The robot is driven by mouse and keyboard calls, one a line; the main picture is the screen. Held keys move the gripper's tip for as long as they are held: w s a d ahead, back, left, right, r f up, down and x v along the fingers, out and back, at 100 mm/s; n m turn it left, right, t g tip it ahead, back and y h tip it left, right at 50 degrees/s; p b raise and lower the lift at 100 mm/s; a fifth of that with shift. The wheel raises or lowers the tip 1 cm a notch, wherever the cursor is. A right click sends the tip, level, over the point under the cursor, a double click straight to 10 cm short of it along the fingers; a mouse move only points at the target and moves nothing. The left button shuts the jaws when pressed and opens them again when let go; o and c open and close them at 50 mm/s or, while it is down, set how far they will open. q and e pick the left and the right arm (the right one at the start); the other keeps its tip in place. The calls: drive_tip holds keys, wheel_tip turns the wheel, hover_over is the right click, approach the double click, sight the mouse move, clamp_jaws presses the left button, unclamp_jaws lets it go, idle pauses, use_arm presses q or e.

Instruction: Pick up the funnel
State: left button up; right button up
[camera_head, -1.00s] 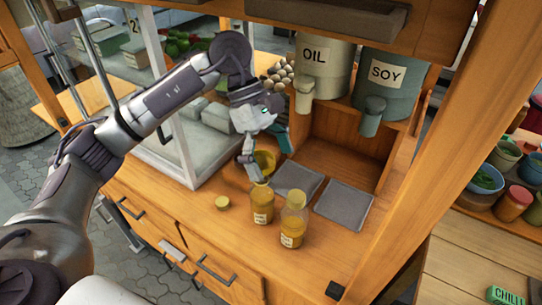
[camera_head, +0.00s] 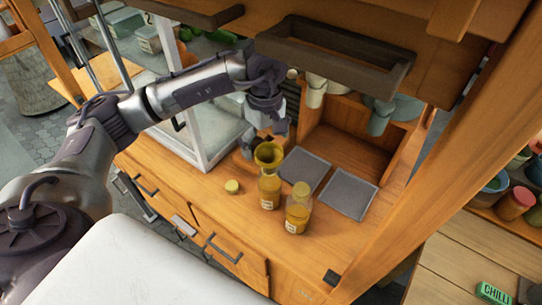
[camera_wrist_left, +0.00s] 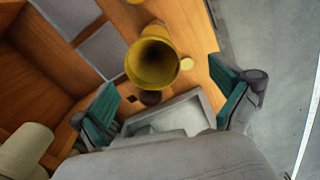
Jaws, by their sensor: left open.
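The yellow funnel (camera_head: 268,154) stands with its wide mouth up over the neck of a bottle with amber contents (camera_head: 269,191). It also shows in the left wrist view (camera_wrist_left: 153,62), seen into its mouth. My left gripper (camera_head: 261,140) is just behind the funnel in the head view. In the left wrist view its two teal-padded fingers (camera_wrist_left: 165,82) are wide apart and empty, with the funnel ahead between them and not touching either pad. My right gripper is not in view.
A second bottle (camera_head: 298,208) stands close to the right of the funnel's bottle. A small yellow lid (camera_head: 232,187) lies to the left. Two grey mats (camera_head: 348,194) lie to the right. A glass case (camera_head: 207,150) stands left and a shelf drawer (camera_head: 335,55) hangs above.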

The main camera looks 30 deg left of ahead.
sight(269, 152)
use_arm(q)
drive_tip(key=shift+w+f+p, duration=0.15)
drive_tip(key=shift+f+p, duration=0.2)
drive_tip(key=shift+p, duration=0.05)
drive_tip(key=f+p, duration=0.1)
drive_tip(key=f, duration=0.1)
drive_tip(key=w+f+p, duration=0.1)
drive_tip(key=f, duration=0.1)
drive_tip(key=shift+s+d+f, duration=0.1)
drive_tip(key=shift+s+f, duration=0.05)
drive_tip(key=shift+f, duration=0.2)
drive_tip(key=c, duration=1.1)
